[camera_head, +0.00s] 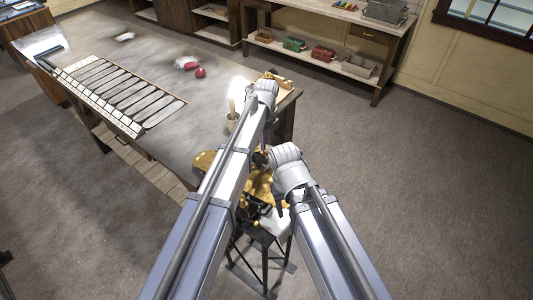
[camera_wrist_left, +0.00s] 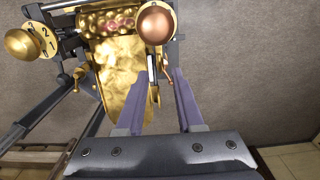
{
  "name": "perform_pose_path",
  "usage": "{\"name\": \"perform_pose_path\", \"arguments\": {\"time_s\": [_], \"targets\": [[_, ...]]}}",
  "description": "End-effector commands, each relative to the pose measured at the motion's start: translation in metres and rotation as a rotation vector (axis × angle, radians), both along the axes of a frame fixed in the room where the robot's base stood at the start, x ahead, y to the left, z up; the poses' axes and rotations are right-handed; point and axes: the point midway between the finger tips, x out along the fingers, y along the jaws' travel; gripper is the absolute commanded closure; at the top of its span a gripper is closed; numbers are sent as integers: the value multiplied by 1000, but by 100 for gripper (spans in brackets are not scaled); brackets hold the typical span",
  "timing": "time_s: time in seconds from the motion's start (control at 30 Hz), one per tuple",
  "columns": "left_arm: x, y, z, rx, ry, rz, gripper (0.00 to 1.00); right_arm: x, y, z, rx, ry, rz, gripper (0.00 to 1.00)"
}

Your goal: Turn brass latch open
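A brass machine (camera_head: 258,190) stands on a dark stand beside the table, partly hidden by my arms. In the left wrist view it shows a copper ball (camera_wrist_left: 155,23), a hanging brass plate (camera_wrist_left: 125,85) and a round brass knob (camera_wrist_left: 28,43) by a dial marked 1 and 2. A small brass lever with a coppery end (camera_wrist_left: 166,74), which may be the latch, shows between and beyond my left fingertips. My left gripper (camera_wrist_left: 158,78) is open, its two purple-grey fingers apart and nothing seen held. My right gripper is mostly hidden below its wrist in the head view.
A long grey table (camera_head: 190,130) holds a rack of strips (camera_head: 115,90), a lit candle (camera_head: 234,108) and a red ball (camera_head: 200,72). A shelf bench (camera_head: 330,35) stands against the back wall. The floor on the right is clear.

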Motion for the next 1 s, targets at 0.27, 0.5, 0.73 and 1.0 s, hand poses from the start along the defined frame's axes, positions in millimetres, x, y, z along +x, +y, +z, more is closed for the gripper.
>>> {"name": "perform_pose_path", "arguments": {"time_s": [0.27, 0.5, 0.73, 1.0], "targets": [[0, 0, -39, 0, 0, 0, 64, 0, 0, -39, 0, -2, 2, 50], [0, 0, -43, 0, 0, 0, 64, 0, 0, -43, 1, -2, 1, 50], [0, 0, -42, 0, 0, 0, 74, 0, 0, -42, 1, -2, 1, 50], [0, 0, -42, 0, 0, 1, 100, 0, 0, -42, 1, -2, 1, 50]]}}
